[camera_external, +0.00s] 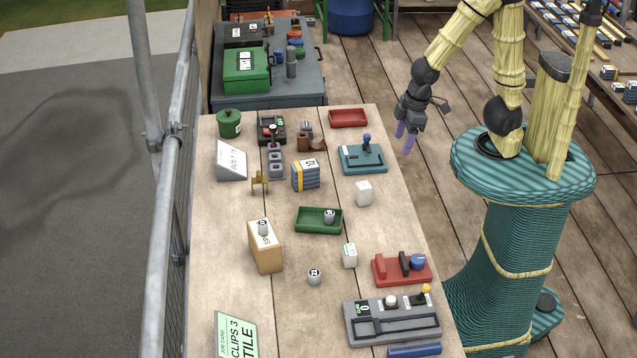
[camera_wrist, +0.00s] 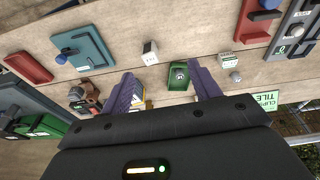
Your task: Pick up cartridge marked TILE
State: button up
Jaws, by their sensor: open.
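No label reading TILE is legible on any cartridge. One small grey cylinder with a dark-marked top (camera_external: 329,216) stands in the green tray (camera_external: 300,223). A similar cylinder (camera_external: 263,228) sits on the tan box (camera_external: 268,253), and another (camera_external: 314,277) stands on the bare bench. The tray (camera_wrist: 176,84) and the cylinder in it (camera_wrist: 181,76) also show in the wrist view between my fingers. My gripper (camera_external: 405,140) is open and empty, with purple fingers, above and beyond the bench's right edge. A green job card (camera_external: 237,335) reads CLIPS 3 TILE.
White blocks (camera_external: 364,194) and (camera_external: 349,255) stand near the tray. A striped block (camera_external: 306,175), a teal lever panel (camera_external: 363,159), a red fixture (camera_external: 402,269) and a grey control panel (camera_external: 391,320) are obstacles. Bare wood surrounds the tray.

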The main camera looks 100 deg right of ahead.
notch_tip(320, 180, down, 7)
jog(key=s+n+g+h+b, duration=0.2)
jog(key=n+g+b, duration=0.1)
jog(key=n, duration=0.1)
jog(key=n+t+h+b, duration=0.5)
jog(key=n+h+b, duration=0.3)
jog(key=n+h, duration=0.8)
send_over(366, 188)
notch_tip(366, 188, down, 7)
jog(key=shift+w+r, duration=0.15)
jog(key=shift+f, duration=1.15)
jog(key=shift+f, duration=0.1)
